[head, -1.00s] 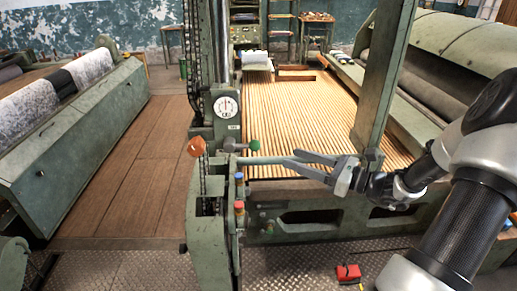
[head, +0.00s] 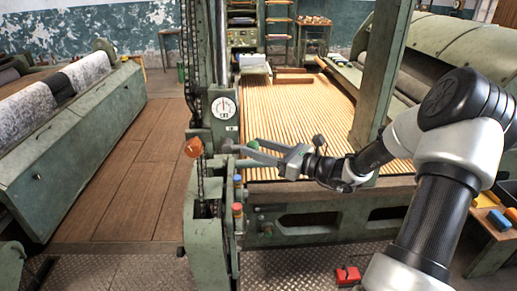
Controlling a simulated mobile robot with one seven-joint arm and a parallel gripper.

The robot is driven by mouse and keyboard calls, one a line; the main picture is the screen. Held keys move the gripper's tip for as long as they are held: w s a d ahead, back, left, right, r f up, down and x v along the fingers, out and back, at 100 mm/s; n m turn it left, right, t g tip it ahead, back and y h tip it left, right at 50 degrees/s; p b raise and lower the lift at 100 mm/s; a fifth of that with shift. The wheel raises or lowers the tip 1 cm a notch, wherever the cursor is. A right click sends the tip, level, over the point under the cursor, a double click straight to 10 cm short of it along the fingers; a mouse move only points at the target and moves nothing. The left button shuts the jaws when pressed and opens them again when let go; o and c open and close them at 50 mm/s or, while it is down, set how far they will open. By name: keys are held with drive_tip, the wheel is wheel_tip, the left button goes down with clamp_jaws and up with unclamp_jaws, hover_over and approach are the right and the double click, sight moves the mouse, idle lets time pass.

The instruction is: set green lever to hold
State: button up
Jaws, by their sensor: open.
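The green knob of the lever (head: 253,145) shows in the head view at the right end of a short grey arm, beside the machine's upright column and below the round dial (head: 223,107). My gripper (head: 246,151) reaches in from the right with its two long grey fingers apart. The upper fingertip overlaps the green knob in the picture, and the lower fingertip lies just below it. I cannot tell whether the fingers touch the knob or differ from it in depth. Nothing is held. I cannot read a hold marking.
An orange knob (head: 193,148) stands left of the lever. Coloured buttons (head: 237,208) sit on the post below. The slatted bed (head: 290,105) lies behind my gripper. A green upright (head: 383,75) rises near my arm. A red box (head: 347,275) lies on the floor plate.

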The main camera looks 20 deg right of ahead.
clamp_jaws()
drive_tip(key=shift+f, duration=0.15)
